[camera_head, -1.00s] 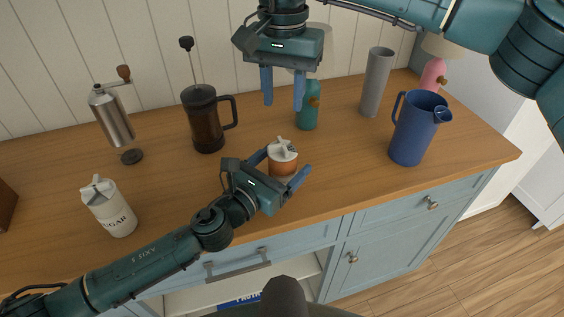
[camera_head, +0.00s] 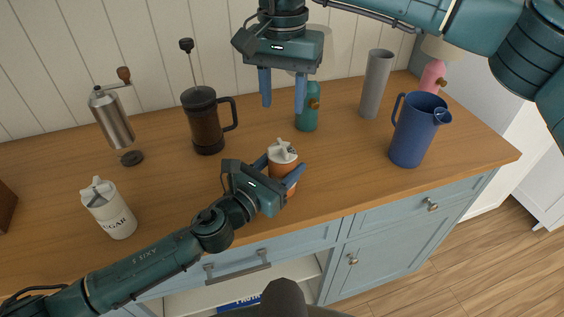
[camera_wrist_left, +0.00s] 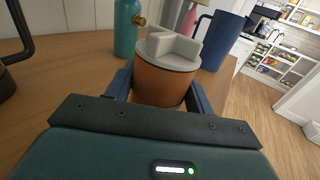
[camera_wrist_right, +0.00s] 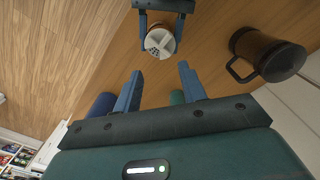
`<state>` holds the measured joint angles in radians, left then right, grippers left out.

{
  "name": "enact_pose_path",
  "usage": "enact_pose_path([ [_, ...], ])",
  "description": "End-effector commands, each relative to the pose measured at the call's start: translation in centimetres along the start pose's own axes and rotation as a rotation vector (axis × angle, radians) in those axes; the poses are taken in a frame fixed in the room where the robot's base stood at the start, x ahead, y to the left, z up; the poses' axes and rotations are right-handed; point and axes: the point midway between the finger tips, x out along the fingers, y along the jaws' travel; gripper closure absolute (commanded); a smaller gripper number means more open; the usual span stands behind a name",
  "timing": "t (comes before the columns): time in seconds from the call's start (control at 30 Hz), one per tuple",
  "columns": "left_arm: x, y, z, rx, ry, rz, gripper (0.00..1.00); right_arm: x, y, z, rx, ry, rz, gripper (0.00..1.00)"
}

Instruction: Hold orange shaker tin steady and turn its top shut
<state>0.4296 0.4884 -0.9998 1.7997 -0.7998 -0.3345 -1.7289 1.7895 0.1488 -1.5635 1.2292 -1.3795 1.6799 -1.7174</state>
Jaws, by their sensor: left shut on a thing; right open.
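The orange shaker tin (camera_head: 281,165) stands upright on the wooden counter near its front edge, with a white top that has a raised grip bar. It also shows in the left wrist view (camera_wrist_left: 165,82) and the right wrist view (camera_wrist_right: 160,41). My left gripper (camera_head: 279,174) is shut on the tin's sides, low on its body. My right gripper (camera_head: 283,108) is open and empty, pointing down above and behind the tin. In the right wrist view its fingers (camera_wrist_right: 159,85) are apart with nothing between them.
A teal bottle (camera_head: 307,108) stands behind the tin, and a blue pitcher (camera_head: 413,130) to its right. A grey cylinder (camera_head: 376,84) and a pink bottle (camera_head: 432,76) are farther back. A French press (camera_head: 205,122), a grinder (camera_head: 113,118) and a sugar canister (camera_head: 109,209) stand left.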

Motion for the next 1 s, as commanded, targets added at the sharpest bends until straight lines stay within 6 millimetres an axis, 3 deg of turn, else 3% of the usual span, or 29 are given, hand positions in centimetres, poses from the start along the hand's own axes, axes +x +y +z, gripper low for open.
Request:
enact_pose_path([
  [0.17,0.0,0.0,0.0,0.000,0.001,0.000,0.73,-0.4,-0.1,0.0,0.128,0.000,-0.002,0.44],
  [0.33,0.0,0.0,0.0,0.000,0.001,0.000,0.73,-1.2,-0.1,0.1,0.426,-0.001,-0.001,0.31],
  [0.5,0.0,0.0,0.0,0.000,0.001,0.000,0.73,-1.9,0.0,0.0,0.709,0.000,-0.001,0.31],
  [0.7,0.0,0.0,0.0,0.000,0.001,0.000,0.73,-2.3,0.0,0.0,0.887,0.000,0.000,0.31],
  [0.87,0.0,0.0,-0.1,0.000,0.001,0.000,0.73,-0.9,0.0,0.0,0.911,-0.001,0.002,0.31],
  [1.0,0.0,0.0,0.0,0.000,0.001,0.000,0.73,1.7,0.1,0.0,0.910,-0.001,0.004,0.31],
])
